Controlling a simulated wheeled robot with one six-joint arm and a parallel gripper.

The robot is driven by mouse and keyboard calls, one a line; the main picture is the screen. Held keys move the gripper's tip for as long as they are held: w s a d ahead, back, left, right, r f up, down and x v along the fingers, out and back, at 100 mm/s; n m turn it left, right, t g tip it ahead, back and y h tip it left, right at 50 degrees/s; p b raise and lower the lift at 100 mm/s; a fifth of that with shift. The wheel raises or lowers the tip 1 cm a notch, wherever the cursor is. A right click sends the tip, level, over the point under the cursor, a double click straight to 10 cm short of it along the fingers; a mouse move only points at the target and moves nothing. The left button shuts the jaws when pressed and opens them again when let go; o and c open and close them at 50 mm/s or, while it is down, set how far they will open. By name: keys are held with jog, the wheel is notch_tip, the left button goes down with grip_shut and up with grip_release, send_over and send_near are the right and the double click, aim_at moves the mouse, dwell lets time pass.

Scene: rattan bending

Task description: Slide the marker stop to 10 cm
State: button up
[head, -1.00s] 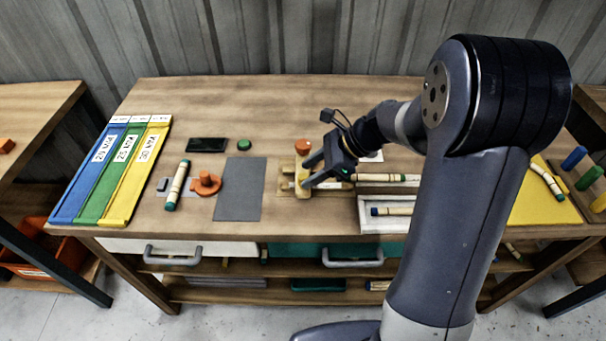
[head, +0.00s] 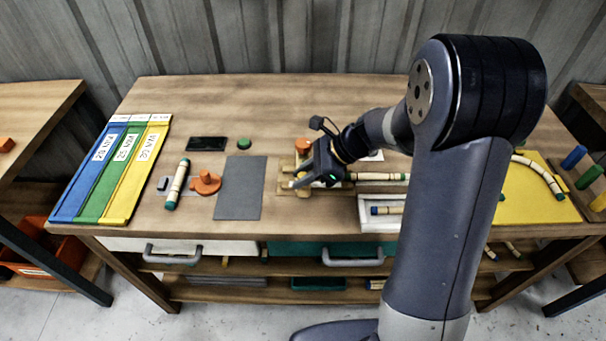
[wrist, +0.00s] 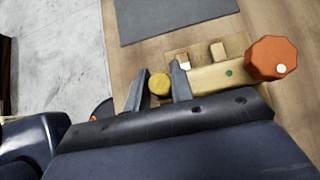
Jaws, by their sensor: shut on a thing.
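My gripper (head: 300,180) is low over a light wooden fixture at the front middle of the table. In the wrist view my gripper (wrist: 163,84) has its two grey fingers on either side of a round yellow-tan peg (wrist: 159,84) and is shut on it. I cannot tell for sure whether this peg is part of the marker stop. No scale marks are readable.
A grey mat (head: 240,188) lies left of the fixture. A banded stick (head: 376,176) lies to its right, behind a white tray (head: 380,225). An orange clamp (head: 206,183) and another banded stick (head: 177,184) are further left.

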grip_shut()
jog(key=a, duration=0.3)
jog(key=shift+a, duration=0.2)
jog(key=o, duration=0.8)
grip_release()
jog(key=v, duration=1)
jog(key=shift+d+r, duration=0.25)
jog(key=shift+r, duration=0.05)
